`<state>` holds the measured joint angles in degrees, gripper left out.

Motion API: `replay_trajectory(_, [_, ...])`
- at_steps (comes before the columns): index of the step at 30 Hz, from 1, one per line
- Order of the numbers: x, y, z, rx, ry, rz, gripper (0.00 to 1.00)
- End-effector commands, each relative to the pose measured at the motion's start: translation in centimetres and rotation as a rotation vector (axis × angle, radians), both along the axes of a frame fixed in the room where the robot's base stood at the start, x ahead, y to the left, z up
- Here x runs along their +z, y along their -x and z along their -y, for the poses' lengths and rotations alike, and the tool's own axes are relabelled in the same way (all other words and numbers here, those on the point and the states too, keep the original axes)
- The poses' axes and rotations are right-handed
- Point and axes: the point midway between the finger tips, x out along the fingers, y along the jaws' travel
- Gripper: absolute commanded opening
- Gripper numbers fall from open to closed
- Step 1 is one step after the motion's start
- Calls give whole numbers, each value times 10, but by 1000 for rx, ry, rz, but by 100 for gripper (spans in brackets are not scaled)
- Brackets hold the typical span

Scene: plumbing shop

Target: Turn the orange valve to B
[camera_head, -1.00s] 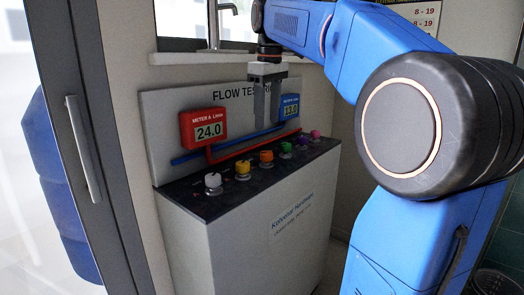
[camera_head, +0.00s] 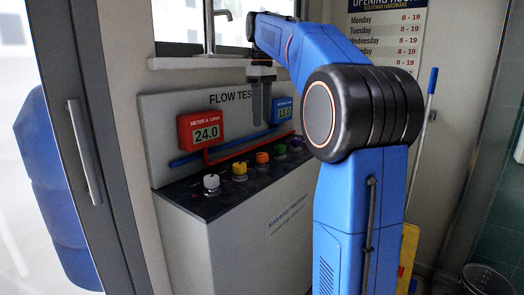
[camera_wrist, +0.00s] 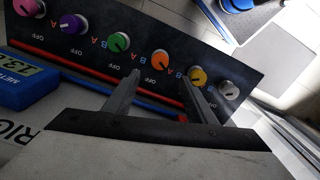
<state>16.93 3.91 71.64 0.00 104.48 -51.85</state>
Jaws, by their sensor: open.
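The orange valve (camera_head: 262,157) is a round knob on the dark top of the flow test rig, in the middle of a row of coloured knobs. In the wrist view the orange valve (camera_wrist: 160,61) has OFF, A and B labels around it; I cannot tell surely which label its pointer faces. My gripper (camera_head: 261,118) points down above the row, apart from the knobs. In the wrist view my gripper (camera_wrist: 160,75) is open and empty, its fingertips either side of the orange valve in the picture.
White (camera_head: 211,183), yellow (camera_head: 240,172), green (camera_head: 280,150) and purple (camera_head: 296,142) knobs stand close by in the row. Red meter A (camera_head: 202,133) reads 24.0 and blue meter B (camera_head: 282,111) stands behind, with red and blue pipes below them.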

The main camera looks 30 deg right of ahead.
Motion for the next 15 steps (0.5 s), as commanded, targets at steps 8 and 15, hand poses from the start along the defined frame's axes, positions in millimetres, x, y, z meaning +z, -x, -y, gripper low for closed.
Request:
replay_trajectory(8, [-50, 1, 0, 0, 0, -1, 51])
replay_trajectory(15, [-90, 0, 0, 0, 0, -1, 51])
